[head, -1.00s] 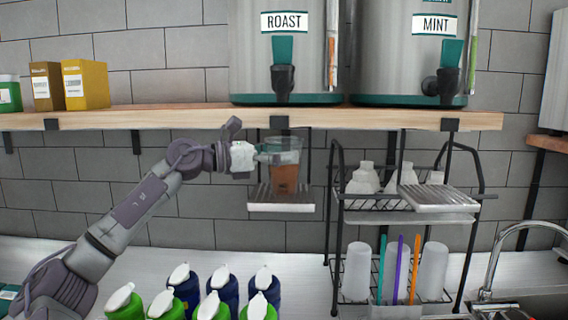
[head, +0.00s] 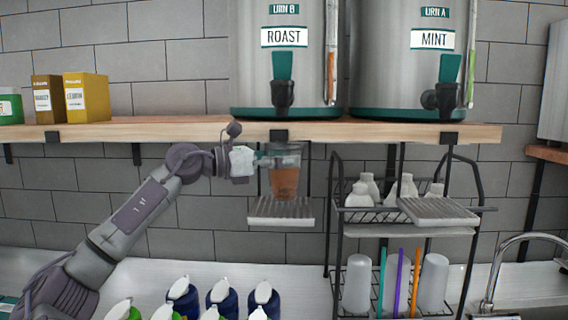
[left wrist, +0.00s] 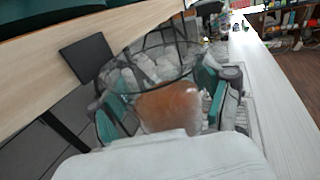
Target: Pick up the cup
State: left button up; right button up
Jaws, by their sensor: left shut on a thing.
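A clear cup (head: 285,180) with brown drink in its lower part is upright under the ROAST urn's shelf. My left gripper (head: 267,155) reaches in from the left and is shut on the cup near its rim. The cup's base is at or just above the drip tray (head: 281,219); I cannot tell whether they touch. In the left wrist view, the cup (left wrist: 168,106) shows between the teal finger pads of the left gripper (left wrist: 165,92). My right gripper is not in view.
The wooden shelf (head: 200,131) with the ROAST urn (head: 285,70) and MINT urn (head: 430,75) is close above the cup. A wire rack (head: 337,225) with cups and bottles stands at the right. Several bottles (head: 220,297) stand below on the counter.

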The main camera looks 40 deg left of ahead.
pick_arm(q)
jog(key=r, duration=0.1)
jog(key=r+p, duration=0.1)
jog(key=r, duration=0.1)
jog(key=shift+s+d, duration=0.1)
jog(key=shift+d, duration=0.3)
jog(key=d+r+p, duration=0.1)
jog(key=d+r, duration=0.5)
jog(key=d, duration=0.5)
jog(key=shift+s+p, duration=0.35)
jog(key=shift+s, duration=0.05)
